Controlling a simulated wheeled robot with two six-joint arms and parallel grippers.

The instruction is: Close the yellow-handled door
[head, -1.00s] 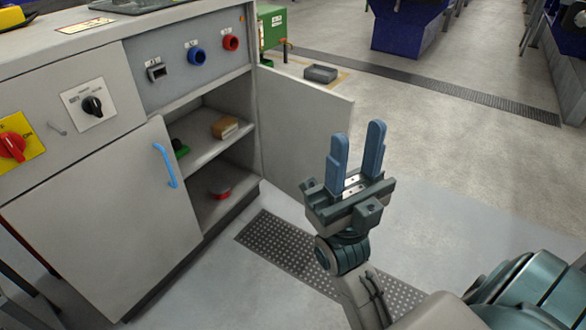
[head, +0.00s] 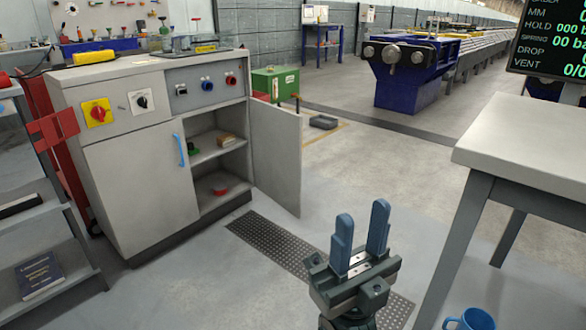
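The grey cabinet (head: 135,200) stands at left. Its right door (head: 275,155) is swung wide open, and I see its plain inner face. No yellow handle shows; the door's outer face is turned away. The left door (head: 140,190) is shut and has a blue handle (head: 179,150). My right gripper (head: 362,215) points upward at the lower middle, in front of and to the right of the open door, apart from it. Its two blue fingers are spread with nothing between them. My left gripper is not in view.
Inside the cabinet, shelves hold a brown block (head: 226,140) and a red round item (head: 220,189). A green box (head: 275,83) stands behind the door. A grey table (head: 530,150) is at right, with a blue mug (head: 470,319) below. Floor between is clear.

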